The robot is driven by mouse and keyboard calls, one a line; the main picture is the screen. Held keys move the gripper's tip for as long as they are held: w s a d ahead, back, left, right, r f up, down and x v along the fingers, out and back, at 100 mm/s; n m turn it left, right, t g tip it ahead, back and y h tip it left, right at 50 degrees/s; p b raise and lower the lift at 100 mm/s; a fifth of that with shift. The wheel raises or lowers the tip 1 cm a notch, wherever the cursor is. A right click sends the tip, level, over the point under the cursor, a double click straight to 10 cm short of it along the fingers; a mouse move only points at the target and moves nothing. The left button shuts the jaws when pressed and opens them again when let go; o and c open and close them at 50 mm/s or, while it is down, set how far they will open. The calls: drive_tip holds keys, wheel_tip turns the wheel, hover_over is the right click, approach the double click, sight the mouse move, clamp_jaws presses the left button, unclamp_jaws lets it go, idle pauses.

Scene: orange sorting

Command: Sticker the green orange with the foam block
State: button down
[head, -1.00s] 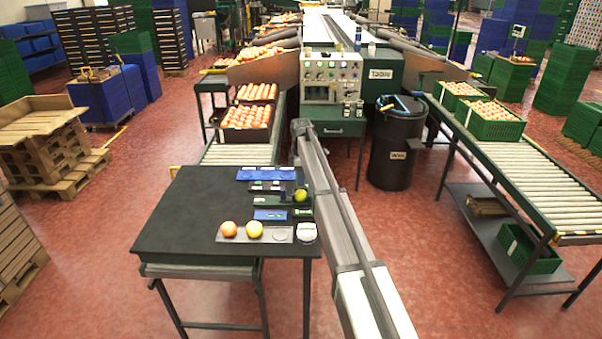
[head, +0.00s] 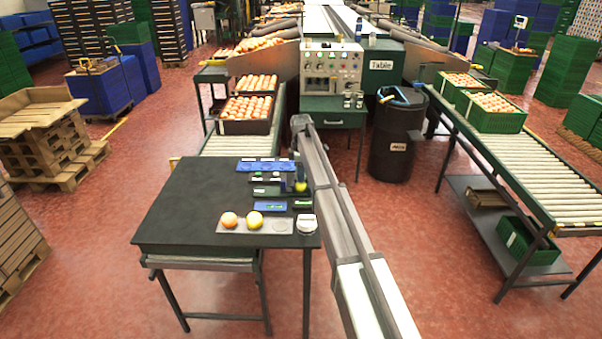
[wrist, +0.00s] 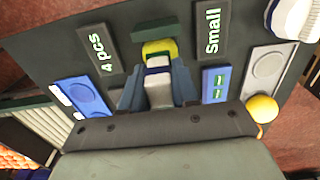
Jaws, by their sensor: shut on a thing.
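The green orange (head: 301,187), yellow-green in colour, sits among the plates at the table's right side. It also shows in the wrist view (wrist: 160,46), partly hidden behind my gripper. My gripper (wrist: 157,70) is right at the orange, its blue-grey fingers shut on the foam block (wrist: 157,62), a pale piece with a dark blue edge. In the head view my gripper (head: 294,181) is small and covers part of the orange. I cannot tell whether the block touches the orange. No sticker can be made out.
A grey tray (head: 278,227) holds an orange fruit (head: 229,219) and a yellow one (head: 255,219), beside a white round container (head: 306,224). The black table's (head: 185,215) left half is clear.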

drive_tip(key=shift+f, duration=0.6)
idle(1.6)
drive_tip(key=shift+r, duration=0.15)
drive_tip(key=shift+r, duration=3.4)
